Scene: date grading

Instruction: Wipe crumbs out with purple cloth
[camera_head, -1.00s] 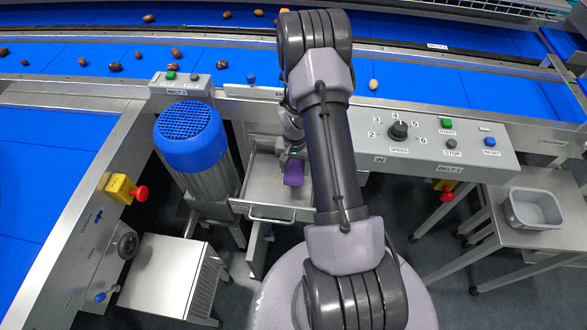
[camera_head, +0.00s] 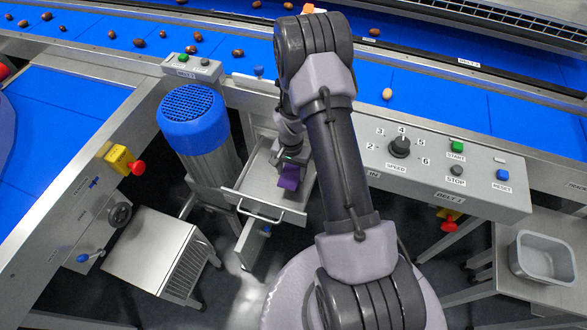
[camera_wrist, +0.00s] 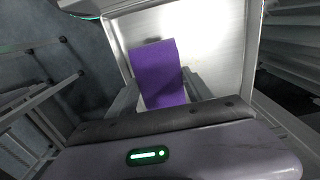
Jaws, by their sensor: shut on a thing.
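The purple cloth (camera_head: 289,179) is in my gripper (camera_head: 292,163), over the open metal drawer (camera_head: 233,195) under the belt control panel. In the wrist view the cloth (camera_wrist: 158,72) stands out between the two fingers of my gripper (camera_wrist: 163,92), above the drawer's pale metal floor (camera_wrist: 217,45). I cannot tell whether the cloth touches the floor. No crumbs can be made out in either view. My arm hides the right part of the drawer in the head view.
A blue-topped motor (camera_head: 193,115) stands close left of the drawer. The control panel (camera_head: 470,180) with a knob and buttons is at right. A grey tub (camera_head: 543,258) sits on a side table at far right. Dates (camera_head: 193,37) lie on the blue belt behind.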

